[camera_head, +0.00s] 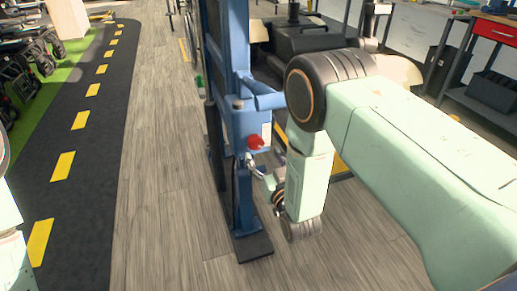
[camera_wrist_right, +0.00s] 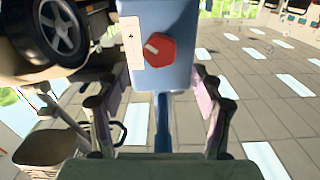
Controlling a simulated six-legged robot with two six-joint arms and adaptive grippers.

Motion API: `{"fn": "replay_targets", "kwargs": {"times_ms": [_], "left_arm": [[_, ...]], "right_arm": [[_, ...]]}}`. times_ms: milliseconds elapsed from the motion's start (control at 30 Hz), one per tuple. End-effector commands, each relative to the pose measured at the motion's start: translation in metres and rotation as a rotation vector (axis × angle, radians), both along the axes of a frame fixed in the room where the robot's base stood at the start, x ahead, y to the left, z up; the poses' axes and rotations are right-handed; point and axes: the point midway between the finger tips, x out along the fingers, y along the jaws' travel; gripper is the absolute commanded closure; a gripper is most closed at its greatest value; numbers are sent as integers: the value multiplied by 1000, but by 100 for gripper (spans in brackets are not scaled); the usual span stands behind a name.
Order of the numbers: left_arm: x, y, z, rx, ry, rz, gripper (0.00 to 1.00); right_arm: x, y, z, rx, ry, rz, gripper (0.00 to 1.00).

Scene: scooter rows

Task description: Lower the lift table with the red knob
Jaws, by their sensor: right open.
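The red knob (camera_head: 255,142) sits on the front of a blue box on the blue lift column (camera_head: 228,50). In the right wrist view the knob (camera_wrist_right: 159,47) is on the blue box (camera_wrist_right: 185,72), beside a white label. My right gripper (camera_head: 257,168) is close to the knob and just below it in the head view. Its two fingers (camera_wrist_right: 158,97) are spread apart with nothing between them, and the knob lies beyond their tips. The lift's table surface cannot be made out. My left gripper is out of view; only part of my left arm shows at the left edge.
A dark lane with yellow dashes (camera_head: 62,166) runs along the left, with parked scooters (camera_head: 35,55) beyond it. A workbench with a red drawer (camera_head: 495,31) stands at the upper right. Wooden floor (camera_head: 165,170) left of the column is clear.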

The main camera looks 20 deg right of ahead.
Motion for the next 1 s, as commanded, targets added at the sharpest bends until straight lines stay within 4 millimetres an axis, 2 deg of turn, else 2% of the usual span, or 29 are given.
{"fn": "replay_targets", "kwargs": {"times_ms": [100, 300, 467, 700, 1000], "left_arm": [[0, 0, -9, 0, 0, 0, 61], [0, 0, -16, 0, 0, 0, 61], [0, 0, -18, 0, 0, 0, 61], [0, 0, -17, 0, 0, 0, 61], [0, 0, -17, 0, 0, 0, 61]], "right_arm": [[21, 1, -2, 0, -3, 0, 33], [44, 1, -2, 0, 1, 0, 33], [52, 2, -1, 0, 3, 0, 33], [52, 2, -1, -1, 3, 0, 33], [52, 2, -1, -1, 3, 0, 58]]}}
